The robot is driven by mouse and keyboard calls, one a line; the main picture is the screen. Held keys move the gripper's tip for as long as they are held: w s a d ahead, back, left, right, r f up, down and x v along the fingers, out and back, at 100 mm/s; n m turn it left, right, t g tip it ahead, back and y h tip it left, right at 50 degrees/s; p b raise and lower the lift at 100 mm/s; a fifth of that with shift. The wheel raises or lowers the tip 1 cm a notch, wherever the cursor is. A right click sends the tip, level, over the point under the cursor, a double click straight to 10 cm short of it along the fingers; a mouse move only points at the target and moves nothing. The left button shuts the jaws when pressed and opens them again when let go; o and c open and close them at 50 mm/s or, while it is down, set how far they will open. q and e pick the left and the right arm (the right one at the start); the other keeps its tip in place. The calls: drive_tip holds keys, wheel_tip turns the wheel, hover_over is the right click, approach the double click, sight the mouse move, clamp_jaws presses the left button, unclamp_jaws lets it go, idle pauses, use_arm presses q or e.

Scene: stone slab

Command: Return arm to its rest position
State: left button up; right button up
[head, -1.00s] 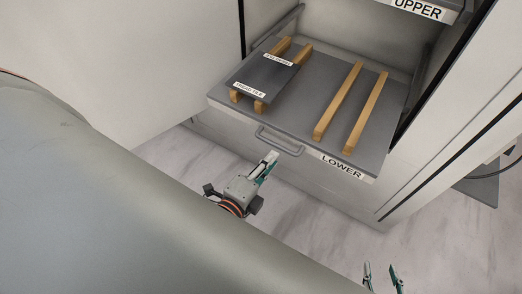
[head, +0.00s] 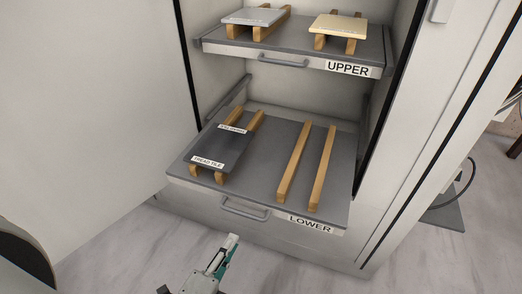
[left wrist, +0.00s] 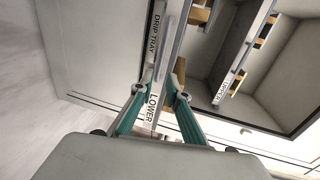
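My left gripper (head: 232,240) is in front of and below the lower shelf, over the floor, apart from the shelf. In the left wrist view its teal fingers (left wrist: 161,82) stand apart with a gap between the tips, and nothing is held in them. My right gripper is not in view. A dark slab (head: 216,147) lies on the left pair of wooden rails on the lower pull-out shelf (head: 265,165). Two labels are at its ends, the front one reading TREAD TILE. The right pair of rails (head: 308,160) is bare.
The upper shelf (head: 292,48) carries a grey slab (head: 252,17) and a cream slab (head: 340,27) on wooden rails. The lower shelf stands out from the cabinet, with its handle (head: 246,209) in front. Pale floor (head: 110,245) lies clear before the cabinet.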

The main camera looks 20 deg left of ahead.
use_arm(q)
drive_tip(key=s+a+f+n+g+h+p, duration=0.1)
drive_tip(key=f+n+g, duration=0.4)
drive_tip(key=f+n, duration=0.8)
drive_tip(key=s+n+h+p, duration=0.1)
drive_tip(key=s+p, duration=0.1)
drive_tip(key=shift+s+f, duration=0.3)
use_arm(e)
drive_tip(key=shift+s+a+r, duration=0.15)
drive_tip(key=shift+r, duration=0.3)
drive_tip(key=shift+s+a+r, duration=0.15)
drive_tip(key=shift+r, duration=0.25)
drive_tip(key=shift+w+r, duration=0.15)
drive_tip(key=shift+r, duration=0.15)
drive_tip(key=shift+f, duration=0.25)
